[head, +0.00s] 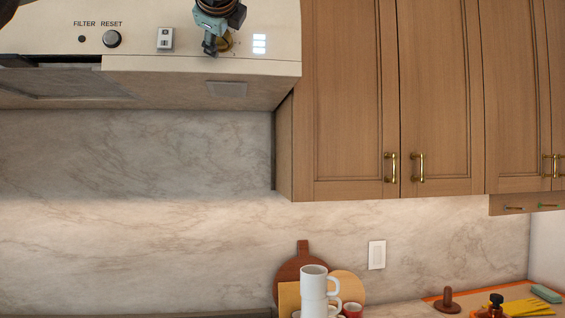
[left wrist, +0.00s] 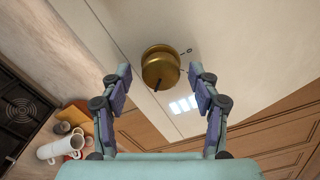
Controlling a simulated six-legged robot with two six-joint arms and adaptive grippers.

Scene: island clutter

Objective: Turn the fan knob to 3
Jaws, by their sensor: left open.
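The fan knob is a round brass knob (head: 226,41) on the cream range hood front, partly hidden behind my left gripper (head: 210,46) in the head view. In the left wrist view the knob (left wrist: 160,66) sits between and slightly beyond the fingertips of my left gripper (left wrist: 160,74). The fingers are spread, one on each side, with visible gaps to the knob. A dark pointer line shows on the knob's lower side, and a "0" mark is printed to its upper right. Other numbers are not readable. My right gripper is in neither view.
Lit white bars (head: 259,44) show right of the knob. Wooden cabinets (head: 350,100) adjoin the hood's right side. Stacked white mugs (head: 313,285) and cutting boards stand on the counter below.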

